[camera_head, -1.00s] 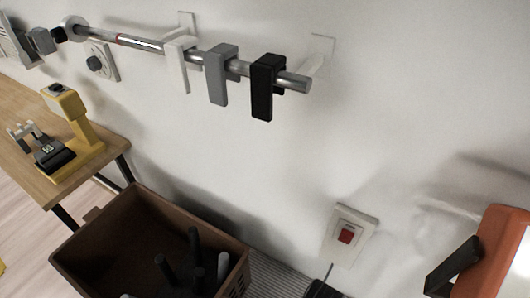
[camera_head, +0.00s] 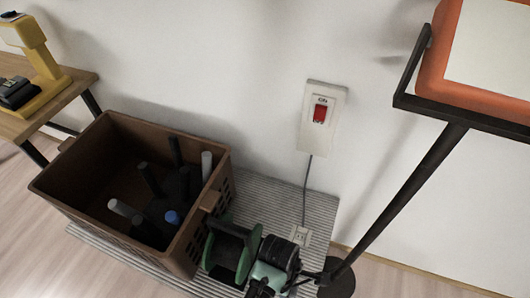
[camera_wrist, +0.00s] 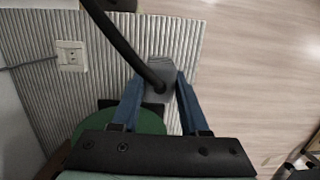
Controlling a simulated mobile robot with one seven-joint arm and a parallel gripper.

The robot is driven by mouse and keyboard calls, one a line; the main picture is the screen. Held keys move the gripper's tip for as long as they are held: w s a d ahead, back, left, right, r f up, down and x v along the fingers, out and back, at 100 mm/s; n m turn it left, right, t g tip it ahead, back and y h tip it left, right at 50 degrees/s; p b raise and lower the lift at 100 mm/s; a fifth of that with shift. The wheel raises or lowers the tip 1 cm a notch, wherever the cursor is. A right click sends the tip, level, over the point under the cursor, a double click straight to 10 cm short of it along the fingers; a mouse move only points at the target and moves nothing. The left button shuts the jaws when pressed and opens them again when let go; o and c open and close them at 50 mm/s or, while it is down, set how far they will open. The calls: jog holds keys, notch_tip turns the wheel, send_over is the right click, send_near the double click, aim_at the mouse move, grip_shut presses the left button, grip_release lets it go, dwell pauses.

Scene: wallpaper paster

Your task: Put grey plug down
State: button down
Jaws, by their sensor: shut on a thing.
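The grey plug (camera_wrist: 160,68) is in the wrist view, between the blue fingers of my gripper (camera_wrist: 161,84). The gripper is shut on it. A thick black cable runs from the plug up and left out of that view. The plug appears above the ribbed mat (camera_wrist: 30,28), near its right edge; I cannot tell whether it touches. In the head view my pale green and black wrist is at the bottom middle, and I cannot make out the plug there.
A green cable reel (camera_head: 226,252) stands beside the brown crate (camera_head: 60,208) holding several rods. A white socket (camera_head: 300,236) on the mat is wired to a red wall switch (camera_head: 320,114). A black stand (camera_head: 400,202) is at right. Bare wood floor (camera_wrist: 262,85) lies beyond the mat.

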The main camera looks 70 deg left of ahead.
notch_tip(320, 180, down, 10)
jog(key=b, duration=0.3)
jog(key=shift+b, duration=0.3)
jog(key=shift+f, duration=0.2)
jog(key=shift+c, duration=2.1)
grip_release()
jog(key=shift+r, duration=0.2)
jog(key=r+p, duration=0.1)
jog(key=r, duration=0.3)
jog(key=s+r+p, duration=0.1)
jog(key=r, duration=0.3)
jog(key=a+r+p, duration=0.1)
jog(key=r+p, duration=0.1)
jog(key=r, duration=0.2)
jog(key=shift+s+a, duration=0.1)
jog(key=shift+s, duration=0.1)
